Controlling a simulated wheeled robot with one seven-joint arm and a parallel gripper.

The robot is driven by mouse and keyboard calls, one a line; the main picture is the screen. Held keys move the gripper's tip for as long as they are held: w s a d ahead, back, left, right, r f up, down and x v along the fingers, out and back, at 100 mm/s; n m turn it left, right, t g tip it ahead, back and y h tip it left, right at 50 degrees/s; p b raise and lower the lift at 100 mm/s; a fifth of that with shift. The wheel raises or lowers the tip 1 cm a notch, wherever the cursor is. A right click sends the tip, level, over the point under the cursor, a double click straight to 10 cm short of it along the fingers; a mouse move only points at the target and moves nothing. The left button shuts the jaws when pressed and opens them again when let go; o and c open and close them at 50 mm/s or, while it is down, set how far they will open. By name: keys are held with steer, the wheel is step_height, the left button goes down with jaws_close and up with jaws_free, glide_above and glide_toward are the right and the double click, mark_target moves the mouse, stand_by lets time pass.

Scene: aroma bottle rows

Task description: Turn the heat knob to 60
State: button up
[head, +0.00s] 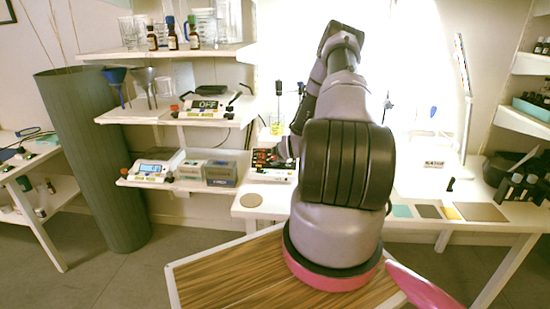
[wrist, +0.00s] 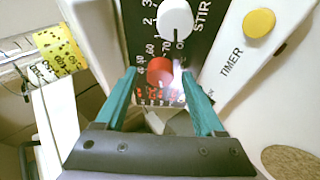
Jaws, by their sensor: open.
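The heat knob looks to be the red knob (wrist: 160,71) on the black panel (wrist: 140,28) of a white device, with printed numbers around it. Its own label and its pointer are not clear to read. My gripper (wrist: 159,76) is open, with one green finger on each side of the red knob. I cannot tell whether either finger touches it. In the head view the device (head: 270,176) stands at the left end of the white bench, and my arm hides part of it.
In the wrist view a white STIR knob (wrist: 176,18) is just beyond the red one, and a yellow TIMER button (wrist: 259,22) is to the right. A beaker with yellow liquid (head: 276,126) stands behind the device. A round tan pad (head: 251,199) lies on the bench.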

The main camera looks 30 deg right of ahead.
jaws_close()
